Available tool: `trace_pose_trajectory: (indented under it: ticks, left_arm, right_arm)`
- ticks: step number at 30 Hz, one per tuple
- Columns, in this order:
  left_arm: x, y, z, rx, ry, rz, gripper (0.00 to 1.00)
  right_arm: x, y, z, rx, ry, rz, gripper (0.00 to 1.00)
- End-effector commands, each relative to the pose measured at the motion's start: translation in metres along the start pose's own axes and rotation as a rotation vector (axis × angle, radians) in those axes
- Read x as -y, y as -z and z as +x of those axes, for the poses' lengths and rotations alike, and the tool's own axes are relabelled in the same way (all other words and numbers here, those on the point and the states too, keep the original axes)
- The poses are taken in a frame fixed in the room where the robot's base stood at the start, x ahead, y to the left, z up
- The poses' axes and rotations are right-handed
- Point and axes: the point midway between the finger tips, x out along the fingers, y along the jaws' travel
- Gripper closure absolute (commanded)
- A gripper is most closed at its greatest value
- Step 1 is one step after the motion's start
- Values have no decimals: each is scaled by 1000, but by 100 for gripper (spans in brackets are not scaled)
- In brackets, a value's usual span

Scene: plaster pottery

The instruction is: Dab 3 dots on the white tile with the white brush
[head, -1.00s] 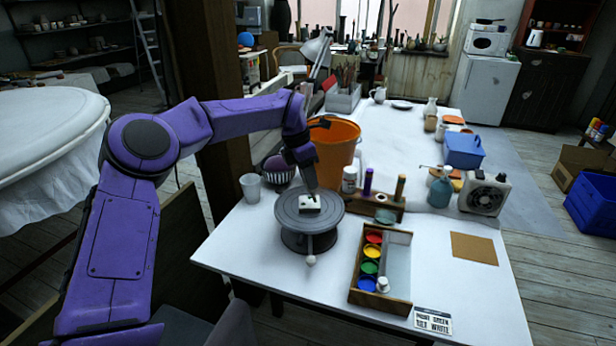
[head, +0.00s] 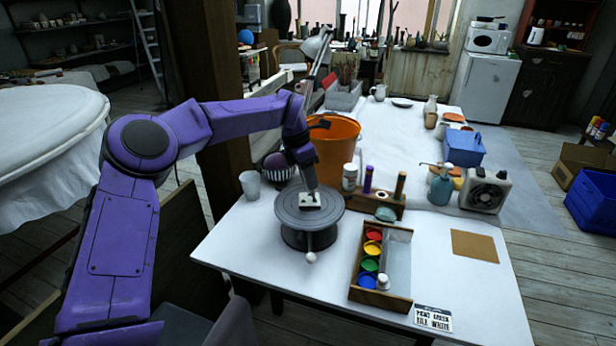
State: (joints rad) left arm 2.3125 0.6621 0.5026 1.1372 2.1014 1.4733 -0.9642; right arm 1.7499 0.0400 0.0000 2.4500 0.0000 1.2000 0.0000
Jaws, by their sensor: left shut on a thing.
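The white tile (head: 310,202) lies on the round grey turntable (head: 291,222) near the table's left front. My left gripper (head: 311,190) points down right over the tile, shut on a thin thing, taken as the white brush. The brush is mostly hidden by the gripper, and I cannot tell if its tip touches the tile. Dots on the tile are too small to make out. A wooden brush block (head: 385,203) behind right holds a purple handle (head: 368,179) and a tan handle (head: 400,186). My right gripper is out of view.
A wooden paint box (head: 399,296) with red, yellow, green and blue pots stands right of the turntable. An orange bucket (head: 337,150) and a striped bowl (head: 277,168) stand behind it, a pale cup (head: 250,185) at left. A printed card (head: 433,318) lies at the front edge.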

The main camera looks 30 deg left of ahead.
Motion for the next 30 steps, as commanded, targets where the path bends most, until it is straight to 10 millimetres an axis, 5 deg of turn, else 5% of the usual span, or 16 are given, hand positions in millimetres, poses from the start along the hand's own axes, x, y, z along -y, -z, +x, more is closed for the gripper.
trace_pose_trajectory:
  ticks: [11,22,30]
  left_arm:
    - [0,-1,-2,0,0,0,100]
    - [5,-10,-44,0,0,0,100]
    - [4,-10,-44,0,-1,1,100]
  right_arm:
    - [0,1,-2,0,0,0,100]
    - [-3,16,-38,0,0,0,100]
    - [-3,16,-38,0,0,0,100]
